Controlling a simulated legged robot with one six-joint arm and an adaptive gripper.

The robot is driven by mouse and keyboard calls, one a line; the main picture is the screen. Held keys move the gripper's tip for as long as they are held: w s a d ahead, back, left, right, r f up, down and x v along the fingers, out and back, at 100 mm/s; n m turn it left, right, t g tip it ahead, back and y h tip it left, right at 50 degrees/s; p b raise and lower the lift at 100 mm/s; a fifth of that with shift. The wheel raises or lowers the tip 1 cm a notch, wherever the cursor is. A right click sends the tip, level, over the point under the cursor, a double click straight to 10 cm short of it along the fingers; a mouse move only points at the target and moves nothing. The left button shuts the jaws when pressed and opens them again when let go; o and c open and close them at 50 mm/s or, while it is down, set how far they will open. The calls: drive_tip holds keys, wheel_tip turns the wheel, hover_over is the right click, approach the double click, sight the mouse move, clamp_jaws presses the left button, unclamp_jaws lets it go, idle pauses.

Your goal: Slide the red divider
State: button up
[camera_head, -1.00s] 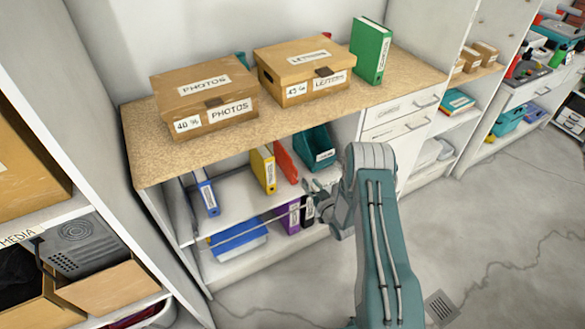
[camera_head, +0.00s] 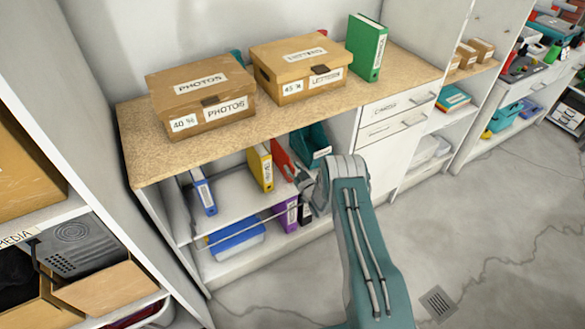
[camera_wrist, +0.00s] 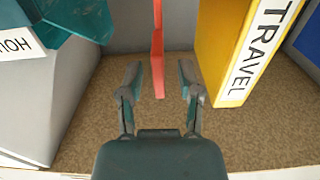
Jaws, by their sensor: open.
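The red divider (camera_head: 281,158) stands upright on the middle shelf, between the yellow binder (camera_head: 261,166) and the teal holder (camera_head: 310,146). In the wrist view the red divider (camera_wrist: 158,62) appears thin and edge-on, with its near end between my two fingertips. My gripper (camera_wrist: 159,84) is open, one finger on each side of the divider, with gaps visible on both sides. The yellow binder labelled TRAVEL (camera_wrist: 238,50) is just right of the fingers there. In the head view my gripper (camera_head: 300,180) is at the shelf front, partly hidden by my arm.
The wooden top (camera_head: 150,160) overhangs the shelf and carries the PHOTOS box (camera_head: 200,88), the LETTERS box (camera_head: 300,65) and a green binder (camera_head: 367,48). A blue binder (camera_head: 203,190) stands further left. A purple binder (camera_head: 287,214) is below. Open floor lies right.

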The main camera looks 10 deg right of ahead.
drive_tip(key=shift+c, duration=0.3)
clamp_jaws()
drive_tip(key=s+a, duration=0.4)
drive_tip(key=a, duration=1)
drive_tip(key=s+a, duration=0.5)
drive_tip(key=a, duration=1)
drive_tip(key=shift+s, duration=0.15)
drive_tip(key=shift+d, duration=0.1)
drive_tip(key=shift+o, duration=0.3)
unclamp_jaws()
